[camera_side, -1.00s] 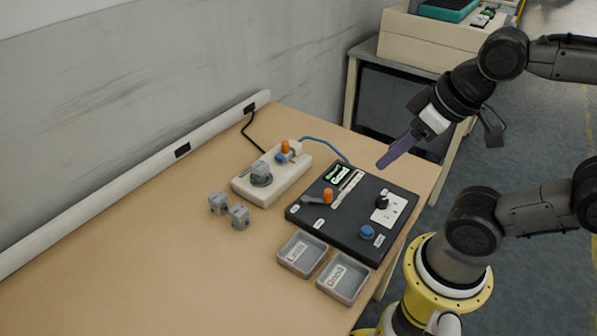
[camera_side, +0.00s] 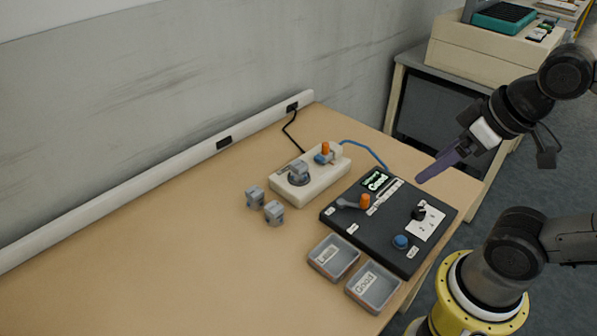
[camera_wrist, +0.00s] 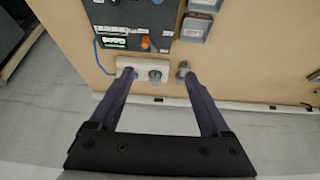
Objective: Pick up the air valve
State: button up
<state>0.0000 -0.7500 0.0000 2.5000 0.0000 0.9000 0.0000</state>
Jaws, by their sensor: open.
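Grey valve-like blocks show in the side view. One (camera_side: 255,197) and another (camera_side: 274,212) stand on the table left of a white fixture. A third grey round-topped part (camera_side: 299,174) sits on the white fixture (camera_side: 325,183); I cannot tell which one is meant. In the wrist view this part (camera_wrist: 155,76) lies between the fingers in the picture, and a grey block (camera_wrist: 182,68) is partly hidden by the right finger. My gripper (camera_side: 419,180) is high, over the right side of the black panel, with purple fingers open and empty (camera_wrist: 157,76).
Two labelled grey trays (camera_side: 333,257) (camera_side: 373,287) stand in front. A blue hose joins fixture and panel. The table's left is clear.

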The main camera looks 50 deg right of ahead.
dwell(0.3)
jog(key=w+r+m, duration=0.7)
jog(key=m, duration=0.2)
jog(key=m+g, duration=0.5)
jog(key=m, duration=0.4)
send_over(299, 163)
notch_tip(299, 163, down, 12)
jog(key=shift+g, duration=0.3)
jog(key=f, duration=0.9)
jog(key=shift+s, duration=0.25)
jog(key=shift+w+f, duration=0.2)
jog(key=shift+f, duration=3)
